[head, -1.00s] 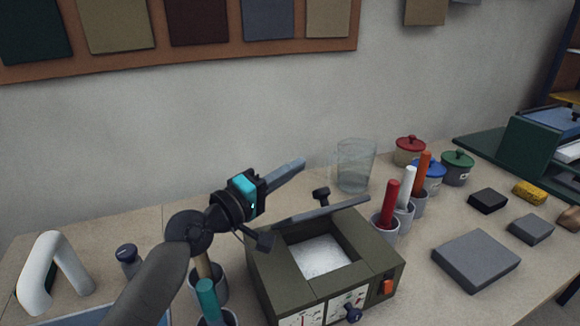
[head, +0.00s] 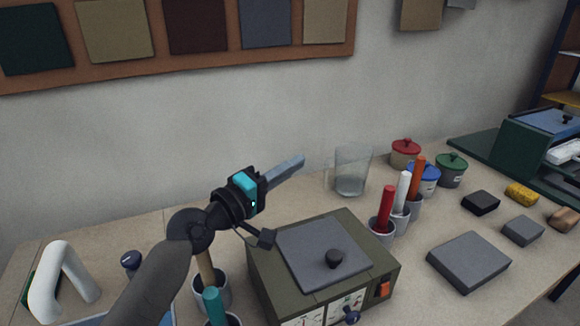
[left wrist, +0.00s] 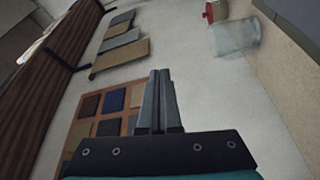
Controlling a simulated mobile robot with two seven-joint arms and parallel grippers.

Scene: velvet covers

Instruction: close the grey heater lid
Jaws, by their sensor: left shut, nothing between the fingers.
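In the left wrist view the fingers (left wrist: 157,102) are side by side and point at the wall. My right gripper is not in view.
A glass beaker (head: 351,170) stands behind the heater. Cups with red, white and orange rods (head: 386,204) stand to its right, near lidded pots (head: 405,152). A grey slab (head: 468,262) lies at right. A white handle-shaped thing (head: 62,275) stands at left.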

